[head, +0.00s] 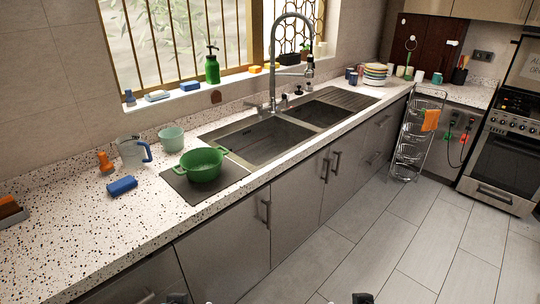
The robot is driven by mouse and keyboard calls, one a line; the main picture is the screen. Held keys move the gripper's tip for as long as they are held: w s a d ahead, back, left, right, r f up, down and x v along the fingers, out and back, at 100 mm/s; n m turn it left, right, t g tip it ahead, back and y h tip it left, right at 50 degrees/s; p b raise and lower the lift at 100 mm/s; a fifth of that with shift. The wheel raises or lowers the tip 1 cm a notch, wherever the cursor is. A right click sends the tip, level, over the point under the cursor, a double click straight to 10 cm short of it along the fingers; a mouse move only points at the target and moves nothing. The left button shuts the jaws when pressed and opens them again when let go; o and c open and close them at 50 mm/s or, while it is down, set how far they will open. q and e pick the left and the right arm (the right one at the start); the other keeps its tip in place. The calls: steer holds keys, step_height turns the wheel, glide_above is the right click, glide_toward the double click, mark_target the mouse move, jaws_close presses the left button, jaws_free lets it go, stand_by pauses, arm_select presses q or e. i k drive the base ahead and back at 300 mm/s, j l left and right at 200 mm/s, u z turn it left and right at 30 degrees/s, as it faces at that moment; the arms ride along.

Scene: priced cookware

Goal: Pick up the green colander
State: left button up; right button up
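The green colander (203,166) stands upright on a dark square board (232,179) on the speckled counter, left of the sink. It is round, with a handle on each side, and it looks empty. Only small dark parts of my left arm end (180,298) and my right arm end (362,298) show at the bottom edge, low in front of the cabinets and far from the colander. Their fingers are cut off by the frame, so I cannot tell whether they are open or shut.
A pale green bowl (171,139) stands just behind the colander. A clear jug (132,151) with a blue handle, a blue sponge (122,186) and an orange item (105,163) are to its left. The sink (262,139) and tall faucet (272,75) are to its right. The counter's front side is clear.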

mark_target(200, 164)
steer(key=i+l+u, duration=0.2)
steer(key=i, duration=0.3)
steer(key=i+l+u, duration=0.2)
steer(key=i, duration=0.35)
